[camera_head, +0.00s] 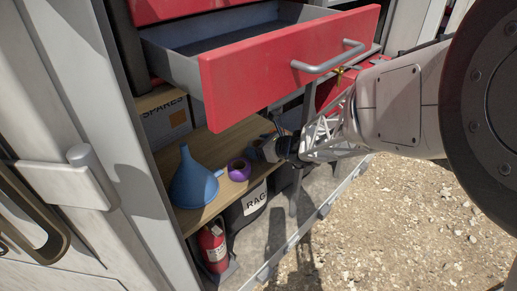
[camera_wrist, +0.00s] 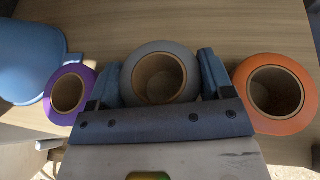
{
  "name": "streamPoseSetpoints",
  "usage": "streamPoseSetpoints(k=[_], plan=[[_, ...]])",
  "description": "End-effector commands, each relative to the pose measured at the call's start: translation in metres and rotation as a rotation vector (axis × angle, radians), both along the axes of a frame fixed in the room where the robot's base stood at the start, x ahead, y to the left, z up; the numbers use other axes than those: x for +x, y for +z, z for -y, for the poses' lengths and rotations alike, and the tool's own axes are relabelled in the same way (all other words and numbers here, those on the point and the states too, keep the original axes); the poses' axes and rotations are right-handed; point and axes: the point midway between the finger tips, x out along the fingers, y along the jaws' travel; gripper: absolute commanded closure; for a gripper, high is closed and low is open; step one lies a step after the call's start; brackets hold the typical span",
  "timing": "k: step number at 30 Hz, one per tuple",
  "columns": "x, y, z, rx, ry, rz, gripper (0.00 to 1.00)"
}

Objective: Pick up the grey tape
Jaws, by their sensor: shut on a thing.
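The grey tape (camera_wrist: 158,52) is a roll with a brown cardboard core, in the middle of the wrist view on the wooden shelf (camera_wrist: 200,22). My gripper (camera_wrist: 160,80) has its two blue fingers on either side of the roll, shut on it. In the head view my gripper (camera_head: 282,147) reaches onto the shelf below the open drawer. The grey tape (camera_head: 256,148) is small and partly hidden there. I cannot tell whether it is lifted off the shelf.
A purple tape (camera_wrist: 72,92) is close to the left finger and an orange tape (camera_wrist: 296,121) close to the right one. A blue funnel (camera_head: 193,180) stands at the shelf's left. An open red drawer (camera_head: 290,65) overhangs the shelf. A fire extinguisher (camera_head: 212,245) stands below.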

Motion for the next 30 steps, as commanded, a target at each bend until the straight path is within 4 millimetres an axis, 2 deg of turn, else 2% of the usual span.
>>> streamPoseSetpoints(k=[6, 30], plan=[[0.000, 0.027, 0.000, 0.000, 0.000, 0.002, 0.51], [-0.076, 0.023, 0.107, 0.000, -0.004, -0.001, 0.51]])
